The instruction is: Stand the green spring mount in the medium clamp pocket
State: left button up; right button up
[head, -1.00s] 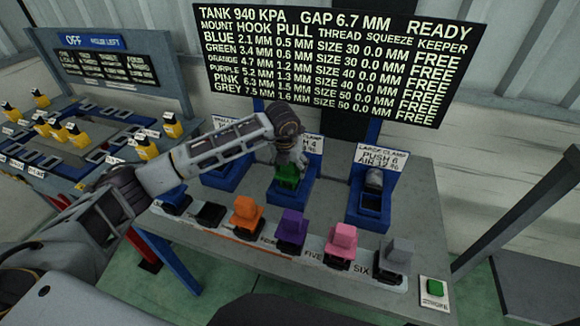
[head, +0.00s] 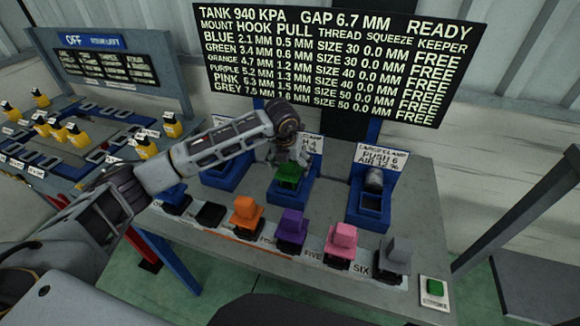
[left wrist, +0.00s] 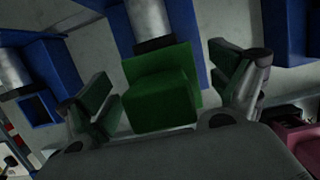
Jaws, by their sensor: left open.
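The green spring mount (head: 289,174) sits upright in the blue medium clamp pocket (head: 291,193), the middle of three clamps; how deep it is seated is hidden. My left gripper (head: 287,160) is over it from behind and above. In the left wrist view the left gripper (left wrist: 165,105) is open, with one finger on each side of the green mount (left wrist: 160,90) and gaps between. The clamp's grey cylinder (left wrist: 151,22) is close behind the mount there. My right gripper is not in view.
The large clamp (head: 372,205) stands to the right, another blue clamp (head: 226,172) to the left. Blue, orange (head: 246,212), purple (head: 292,226), pink (head: 342,240) and grey (head: 396,252) mounts line the front; one black holder (head: 209,214) is empty. A green button (head: 435,287) is at the right corner.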

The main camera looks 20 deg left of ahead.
aim_at(287, 176)
pick_arm(q)
jog(key=b+v, duration=0.2)
jog(key=v, duration=0.9)
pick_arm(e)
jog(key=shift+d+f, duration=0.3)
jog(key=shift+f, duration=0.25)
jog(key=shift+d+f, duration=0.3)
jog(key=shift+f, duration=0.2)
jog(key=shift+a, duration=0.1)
